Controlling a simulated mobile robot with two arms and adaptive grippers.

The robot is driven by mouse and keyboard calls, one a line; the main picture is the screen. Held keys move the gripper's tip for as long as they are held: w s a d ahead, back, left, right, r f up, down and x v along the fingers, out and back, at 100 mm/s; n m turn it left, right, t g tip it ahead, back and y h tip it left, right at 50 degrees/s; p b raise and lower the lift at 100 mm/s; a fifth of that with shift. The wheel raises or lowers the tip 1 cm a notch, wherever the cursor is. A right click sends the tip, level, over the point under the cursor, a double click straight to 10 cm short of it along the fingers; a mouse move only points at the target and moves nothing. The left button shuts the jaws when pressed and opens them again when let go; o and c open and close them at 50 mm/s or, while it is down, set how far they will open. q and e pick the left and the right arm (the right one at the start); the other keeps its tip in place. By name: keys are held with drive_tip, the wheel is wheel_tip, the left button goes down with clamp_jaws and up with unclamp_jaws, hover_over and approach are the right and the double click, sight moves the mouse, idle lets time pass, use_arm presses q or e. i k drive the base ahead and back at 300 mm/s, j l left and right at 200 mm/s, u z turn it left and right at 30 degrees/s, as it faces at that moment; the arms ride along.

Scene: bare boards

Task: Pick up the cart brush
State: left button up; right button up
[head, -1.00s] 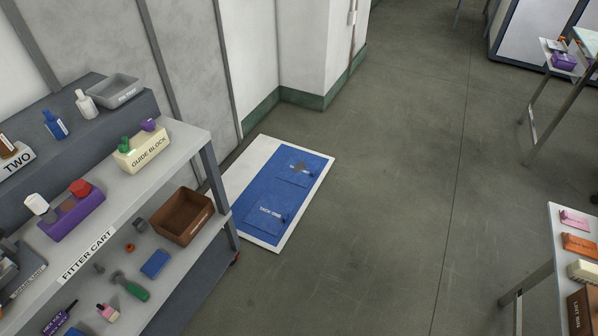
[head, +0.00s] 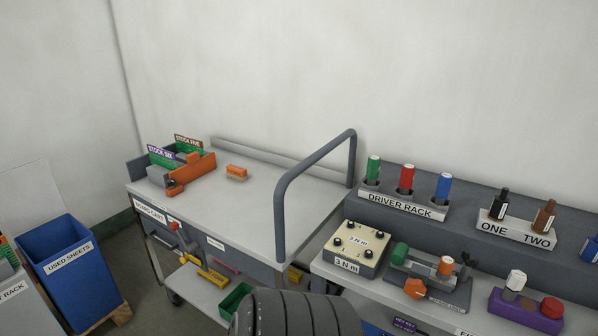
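No object that I can name for sure as the cart brush shows. A grey cart (head: 240,211) with a tall bent handle stands against the wall at the middle left. On its lower shelf lies a long yellow piece (head: 213,276), too small to tell whether it is a brush. A red-tipped dark item (head: 174,226) is at the cart's front edge, also unclear. Neither of my grippers is in view.
On the cart top are an orange-and-grey holder (head: 186,176) and an orange block (head: 236,173). The bench at right bears a driver rack (head: 404,203) and a cream 3 N m box (head: 352,250).

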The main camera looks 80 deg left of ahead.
sight(234, 173)
drive_tip(key=u, duration=5.05)
drive_tip(key=z, duration=1.85)
drive_tip(key=i+j, duration=0.15)
drive_tip(key=j, duration=0.2)
drive_tip(key=i+j, duration=0.2)
drive_tip(key=j, duration=0.2)
drive_tip(key=i+j+z, duration=0.1)
drive_tip(key=j, duration=0.25)
drive_tip(key=i+j, duration=0.25)
drive_tip(key=i+j+z, duration=0.1)
drive_tip(key=j, duration=0.4)
drive_tip(key=i+j, duration=0.2)
drive_tip(key=j, duration=0.2)
